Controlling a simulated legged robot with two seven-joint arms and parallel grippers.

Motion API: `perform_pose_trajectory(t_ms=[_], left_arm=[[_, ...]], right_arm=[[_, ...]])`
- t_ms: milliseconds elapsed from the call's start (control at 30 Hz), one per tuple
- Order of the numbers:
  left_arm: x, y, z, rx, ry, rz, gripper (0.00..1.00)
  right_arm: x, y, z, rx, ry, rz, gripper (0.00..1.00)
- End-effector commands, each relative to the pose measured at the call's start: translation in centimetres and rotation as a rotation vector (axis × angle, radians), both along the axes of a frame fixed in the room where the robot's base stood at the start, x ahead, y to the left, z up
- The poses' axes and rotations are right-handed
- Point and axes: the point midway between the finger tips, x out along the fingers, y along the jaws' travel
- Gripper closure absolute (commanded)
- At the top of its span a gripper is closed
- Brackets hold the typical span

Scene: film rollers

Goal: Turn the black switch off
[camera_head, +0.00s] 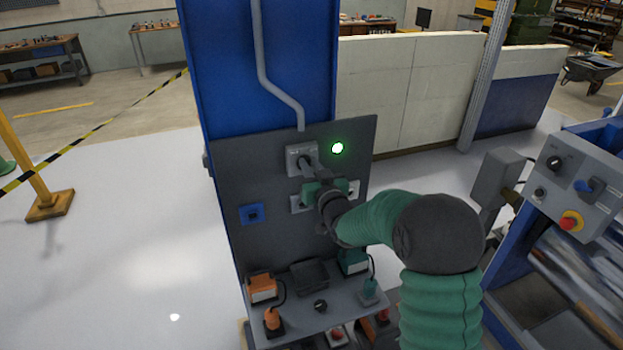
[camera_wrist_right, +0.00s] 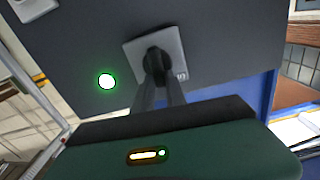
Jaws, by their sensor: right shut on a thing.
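The black switch (camera_wrist_right: 156,62) sits on a light grey square plate on the dark grey panel (camera_head: 250,180). In the head view the switch's plate (camera_head: 300,157) is at the panel's upper middle, left of a lit green lamp (camera_head: 338,148). My right gripper (camera_head: 309,164) reaches the switch from the front. In the right wrist view its two fingers (camera_wrist_right: 162,88) are shut on the black switch's knob and hide part of it. The lamp (camera_wrist_right: 106,81) glows green there too. My left gripper is not in view.
Below the panel a shelf holds orange (camera_head: 262,288) and green plug items and a black knob (camera_head: 320,306). A blue socket (camera_head: 252,214) is at the panel's lower left. A control box with a red button (camera_head: 571,221) stands at the right.

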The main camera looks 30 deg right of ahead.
Motion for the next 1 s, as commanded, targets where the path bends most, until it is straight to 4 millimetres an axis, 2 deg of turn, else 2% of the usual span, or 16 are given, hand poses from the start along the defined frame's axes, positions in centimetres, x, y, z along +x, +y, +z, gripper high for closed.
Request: perform_pose_trajectory(t_ms=[33,500,800,1000], left_arm=[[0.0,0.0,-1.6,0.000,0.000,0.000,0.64],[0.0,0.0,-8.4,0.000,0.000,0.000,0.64],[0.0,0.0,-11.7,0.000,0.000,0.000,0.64],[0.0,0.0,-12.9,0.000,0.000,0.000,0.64]], right_arm=[[0.1,0.2,-0.7,-0.044,0.007,0.002,1.00],[0.3,1.0,-0.9,-0.475,0.112,0.001,1.00],[0.3,1.3,-0.9,-0.700,0.168,0.000,1.00],[0.4,1.4,-0.9,-0.793,0.193,0.002,1.00]])
